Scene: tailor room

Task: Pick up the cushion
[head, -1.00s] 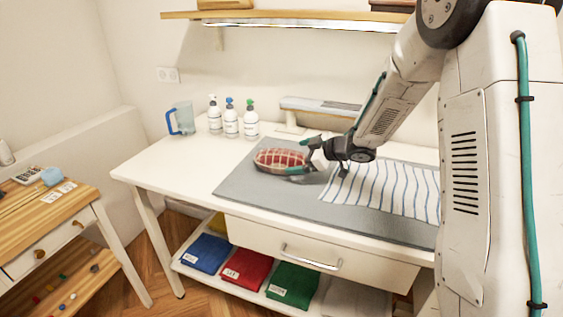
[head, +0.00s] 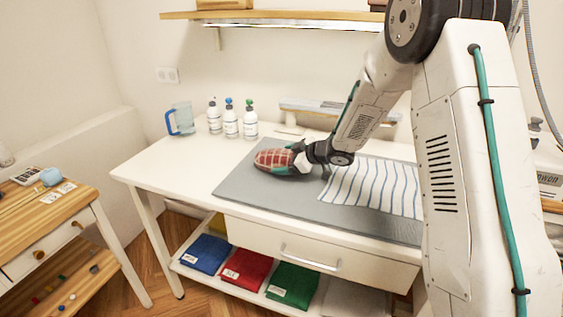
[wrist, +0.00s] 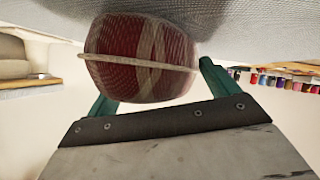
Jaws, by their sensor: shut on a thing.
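The cushion (head: 274,159) is a small red plaid pad with a pale seam, on the grey mat (head: 245,186) of the white table in the head view. In the wrist view the cushion (wrist: 142,58) fills the space between the green fingers. My gripper (head: 291,163) comes from the right and is shut on the cushion's right end. My gripper (wrist: 152,88) has a finger on each side of it in the wrist view. I cannot tell whether the cushion still touches the mat.
A striped cloth (head: 375,185) lies on the mat to the right. Several pump bottles (head: 231,122) and a blue-handled jug (head: 181,119) stand behind, at the left. A shelf (head: 290,17) hangs above. The table's front left is clear.

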